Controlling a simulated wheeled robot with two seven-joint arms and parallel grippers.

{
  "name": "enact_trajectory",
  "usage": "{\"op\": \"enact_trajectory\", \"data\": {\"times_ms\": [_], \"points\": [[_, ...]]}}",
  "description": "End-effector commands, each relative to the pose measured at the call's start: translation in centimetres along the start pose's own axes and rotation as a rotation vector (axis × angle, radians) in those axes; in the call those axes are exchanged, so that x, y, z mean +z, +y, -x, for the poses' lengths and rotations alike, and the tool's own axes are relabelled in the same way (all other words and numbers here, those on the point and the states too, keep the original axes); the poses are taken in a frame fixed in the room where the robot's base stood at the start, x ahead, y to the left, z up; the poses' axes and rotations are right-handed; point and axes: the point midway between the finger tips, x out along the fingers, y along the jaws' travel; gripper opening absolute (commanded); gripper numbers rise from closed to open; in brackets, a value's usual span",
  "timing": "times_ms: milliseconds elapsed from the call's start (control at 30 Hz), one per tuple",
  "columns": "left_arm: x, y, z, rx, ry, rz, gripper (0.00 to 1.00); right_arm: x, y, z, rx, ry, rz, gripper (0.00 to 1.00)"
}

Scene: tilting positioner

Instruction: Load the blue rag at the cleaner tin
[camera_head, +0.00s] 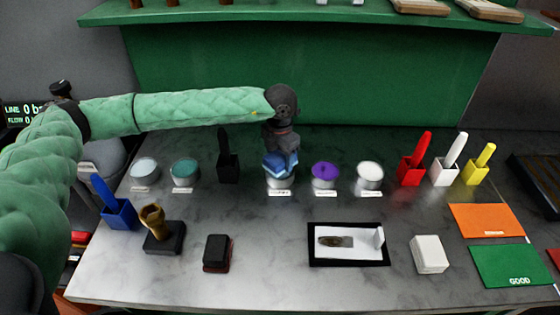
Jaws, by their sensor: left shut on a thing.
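My left gripper (281,150) points down at the back middle of the grey bench. It is shut on the blue rag (279,164), a folded blue cloth. The rag is at the mouth of a round tin (279,183) with a white label in front. The rag covers the tin's top, so its contents are hidden. I cannot tell how deep the rag sits in it. The labels are too small to read. My right gripper is out of view.
Tins with white (144,170), teal (185,172), purple (325,174) and white (370,175) tops share the row. A black holder (228,168) stands left of the rag; red (411,170) and other holders stand right. A black-framed tray (349,258) lies in front. The bench's middle is clear.

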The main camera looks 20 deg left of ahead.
Motion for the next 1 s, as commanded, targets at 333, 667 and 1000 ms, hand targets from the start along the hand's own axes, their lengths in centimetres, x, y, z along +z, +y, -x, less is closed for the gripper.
{"op": "enact_trajectory", "data": {"times_ms": [333, 667, 1000], "points": [[0.0, 0.0, 2.4, 0.0, -0.001, 0.0, 0.41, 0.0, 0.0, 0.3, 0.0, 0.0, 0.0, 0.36], [0.1, 0.0, 4.3, 0.0, -0.001, 0.001, 0.41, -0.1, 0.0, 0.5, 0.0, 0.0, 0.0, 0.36], [0.0, 0.0, 4.5, 0.0, -0.001, 0.001, 0.41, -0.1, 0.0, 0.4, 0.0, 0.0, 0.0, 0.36]]}}
